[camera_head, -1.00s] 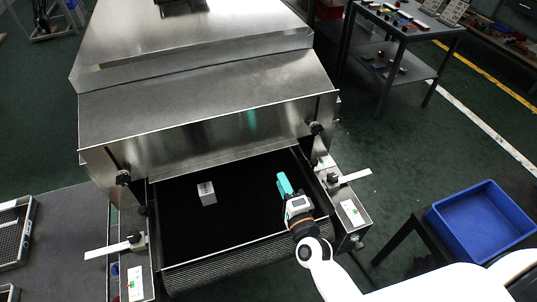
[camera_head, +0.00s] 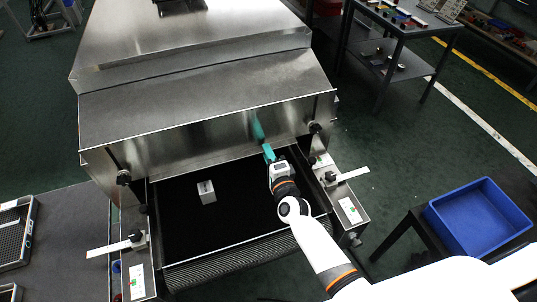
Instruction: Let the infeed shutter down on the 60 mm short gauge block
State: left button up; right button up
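The gauge block (camera_head: 206,192) is a small silver block standing on the black belt (camera_head: 180,228), left of the belt's middle and in front of the shutter. The infeed shutter (camera_head: 200,147) is the shiny steel plate across the tunnel mouth; its lower edge is at the far end of the visible belt. My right gripper (camera_head: 267,150) has teal fingers and is at the shutter's lower edge, right of the block and well apart from it. Whether its fingers are open, or touch the shutter, I cannot tell. My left gripper is not in view.
Flat metal arms stick out from both side rails. A blue bin (camera_head: 478,218) stands at the right. A grey table with a mesh tray (camera_head: 14,236) is at the left.

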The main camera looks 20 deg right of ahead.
grip_shut()
dwell(1.2)
